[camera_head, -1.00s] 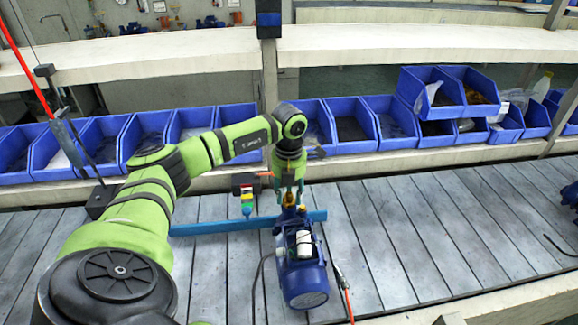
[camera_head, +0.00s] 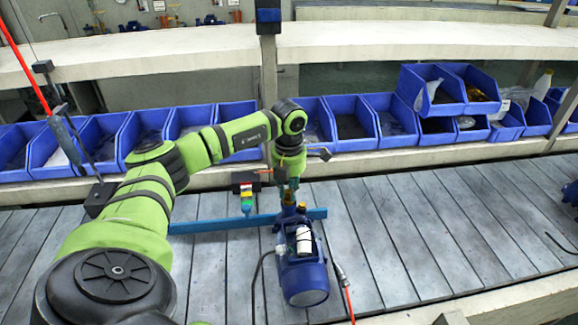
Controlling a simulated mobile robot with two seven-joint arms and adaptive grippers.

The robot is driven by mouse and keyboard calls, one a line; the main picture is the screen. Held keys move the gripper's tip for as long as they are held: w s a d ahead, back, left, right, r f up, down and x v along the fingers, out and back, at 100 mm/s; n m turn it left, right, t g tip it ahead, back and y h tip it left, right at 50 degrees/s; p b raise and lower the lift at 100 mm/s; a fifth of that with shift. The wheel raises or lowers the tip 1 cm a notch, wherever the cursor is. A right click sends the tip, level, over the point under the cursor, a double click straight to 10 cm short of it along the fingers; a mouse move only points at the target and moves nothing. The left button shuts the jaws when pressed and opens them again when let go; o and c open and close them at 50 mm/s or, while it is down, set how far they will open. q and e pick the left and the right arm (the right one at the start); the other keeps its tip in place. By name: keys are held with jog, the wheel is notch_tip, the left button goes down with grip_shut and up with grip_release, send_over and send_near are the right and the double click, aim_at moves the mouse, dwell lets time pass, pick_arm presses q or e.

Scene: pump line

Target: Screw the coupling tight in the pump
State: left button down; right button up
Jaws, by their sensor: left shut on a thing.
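The blue pump (camera_head: 303,272) stands on the slatted conveyor in the middle of the view, with a white part on its top. The brass-coloured coupling (camera_head: 289,198) shows at the pump's far end. My left gripper (camera_head: 288,193) points down over that end and is shut on the coupling. The fingers are small and partly overlapped in the view, and the coupling's seat in the pump cannot be made out. My right gripper is not in view.
A blue bar (camera_head: 205,226) crosses the conveyor behind the pump. Blue bins (camera_head: 237,117) line the back. Conveyor slats (camera_head: 420,235) to the right are clear.

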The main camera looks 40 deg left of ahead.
pick_arm(q)
jog(key=shift+m, duration=0.6)
jog(key=shift+m+b, duration=0.4)
jog(key=shift+m, duration=0.7)
jog(key=shift+m+b, duration=0.35)
jog(key=shift+m, duration=1.35)
